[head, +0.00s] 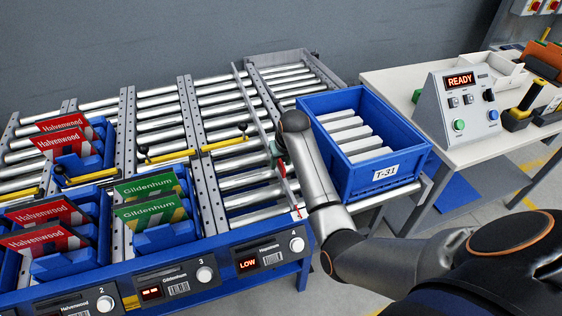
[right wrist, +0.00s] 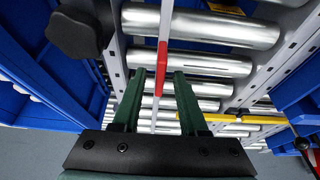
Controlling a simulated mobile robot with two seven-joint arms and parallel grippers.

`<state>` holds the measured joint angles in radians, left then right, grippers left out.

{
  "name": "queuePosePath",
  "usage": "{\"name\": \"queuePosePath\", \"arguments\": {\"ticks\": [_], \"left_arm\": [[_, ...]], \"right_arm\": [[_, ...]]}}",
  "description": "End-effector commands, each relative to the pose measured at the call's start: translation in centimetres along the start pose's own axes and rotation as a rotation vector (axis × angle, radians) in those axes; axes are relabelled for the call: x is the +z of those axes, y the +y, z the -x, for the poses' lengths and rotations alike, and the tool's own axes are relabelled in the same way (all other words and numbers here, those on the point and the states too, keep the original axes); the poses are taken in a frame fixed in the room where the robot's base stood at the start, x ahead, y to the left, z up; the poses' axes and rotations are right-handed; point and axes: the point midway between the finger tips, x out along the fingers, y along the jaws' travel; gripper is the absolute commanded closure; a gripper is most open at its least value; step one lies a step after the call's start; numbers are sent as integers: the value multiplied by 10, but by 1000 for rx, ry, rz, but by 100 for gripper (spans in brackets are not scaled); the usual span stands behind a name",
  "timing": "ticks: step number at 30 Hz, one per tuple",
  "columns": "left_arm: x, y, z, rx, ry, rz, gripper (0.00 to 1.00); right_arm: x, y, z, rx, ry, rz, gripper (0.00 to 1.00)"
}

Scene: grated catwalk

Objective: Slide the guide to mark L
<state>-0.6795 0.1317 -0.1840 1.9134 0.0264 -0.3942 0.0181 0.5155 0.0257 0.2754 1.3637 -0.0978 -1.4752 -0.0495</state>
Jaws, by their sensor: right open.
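The guide is a thin metal rail (head: 252,105) with a red section, running lengthwise over the rollers of the rightmost lane. Its red and pale bar also shows in the right wrist view (right wrist: 162,70). My right gripper (head: 277,150) is over this lane, mostly hidden by my own arm in the head view. In the right wrist view my right gripper (right wrist: 158,82) has its green fingers apart, with the bar between them in the picture; I see gaps on both sides. I cannot make out any mark L. My left gripper is not in view.
A blue crate T-31 (head: 389,187) with white blocks stands right of the lane. A black knob (right wrist: 75,33) is close to the gripper. Yellow bars (head: 224,144) with black knobs cross lanes on the left. Red and green card bins fill the left lanes. A READY box (head: 459,108) stands on a table.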

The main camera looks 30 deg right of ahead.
Motion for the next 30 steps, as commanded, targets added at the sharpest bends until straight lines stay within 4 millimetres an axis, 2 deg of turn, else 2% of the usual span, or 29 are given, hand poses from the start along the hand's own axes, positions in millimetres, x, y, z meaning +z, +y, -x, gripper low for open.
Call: {"name": "queuePosePath", "arguments": {"ticks": [11,23,30], "left_arm": [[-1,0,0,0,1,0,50],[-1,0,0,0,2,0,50],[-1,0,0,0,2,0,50]], "right_arm": [[0,0,-6,1,1,0,57],[0,0,-6,0,1,0,100],[0,0,-6,0,1,0,100]]}}
